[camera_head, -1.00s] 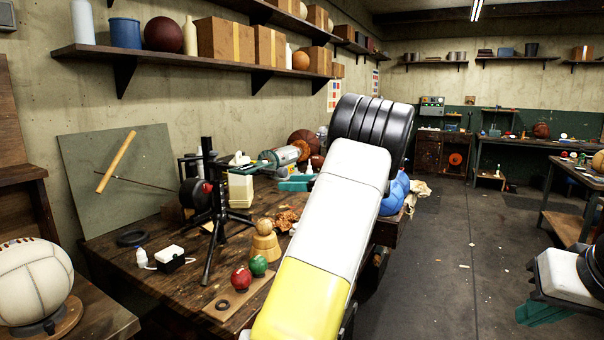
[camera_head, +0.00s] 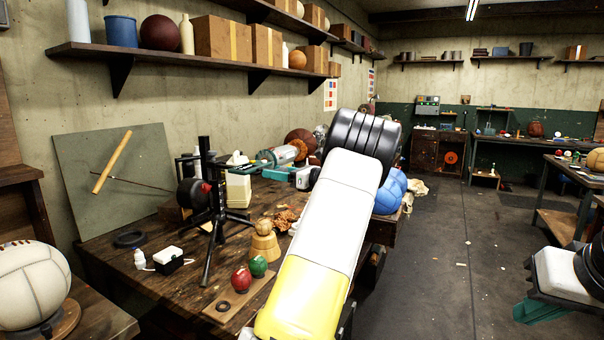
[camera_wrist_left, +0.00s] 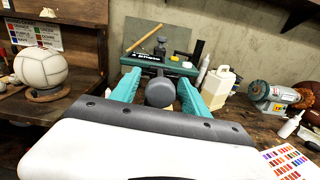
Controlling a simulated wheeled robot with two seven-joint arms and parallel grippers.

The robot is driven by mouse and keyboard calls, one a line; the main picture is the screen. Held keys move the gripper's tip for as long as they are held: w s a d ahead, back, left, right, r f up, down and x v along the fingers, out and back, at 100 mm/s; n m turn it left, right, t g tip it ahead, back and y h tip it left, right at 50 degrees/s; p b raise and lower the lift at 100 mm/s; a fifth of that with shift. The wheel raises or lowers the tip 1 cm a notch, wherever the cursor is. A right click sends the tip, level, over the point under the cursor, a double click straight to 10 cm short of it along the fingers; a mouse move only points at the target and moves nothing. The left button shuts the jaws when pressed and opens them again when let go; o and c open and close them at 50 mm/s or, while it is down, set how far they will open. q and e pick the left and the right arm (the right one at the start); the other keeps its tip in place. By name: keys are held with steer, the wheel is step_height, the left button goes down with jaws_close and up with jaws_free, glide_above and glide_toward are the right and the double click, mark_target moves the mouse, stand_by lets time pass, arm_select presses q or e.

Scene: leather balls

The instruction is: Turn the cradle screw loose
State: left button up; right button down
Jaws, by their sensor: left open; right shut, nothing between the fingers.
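In the head view a black tripod stand (camera_head: 213,215) on the bench carries a dark round part (camera_head: 190,192) with a red piece. I cannot make out the cradle screw for certain. My left arm crosses the middle. My right gripper (camera_head: 537,312) is shut and empty at the lower right.
A cream container (camera_head: 239,190) stands beside the tripod. Red (camera_head: 241,279) and green (camera_head: 258,266) balls sit on a small board at the front. A white ball (camera_head: 33,286) rests at the left. A grinder (camera_wrist_left: 276,95) is to the right in the wrist view.

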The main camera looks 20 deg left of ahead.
arm_select(q)
jaws_close()
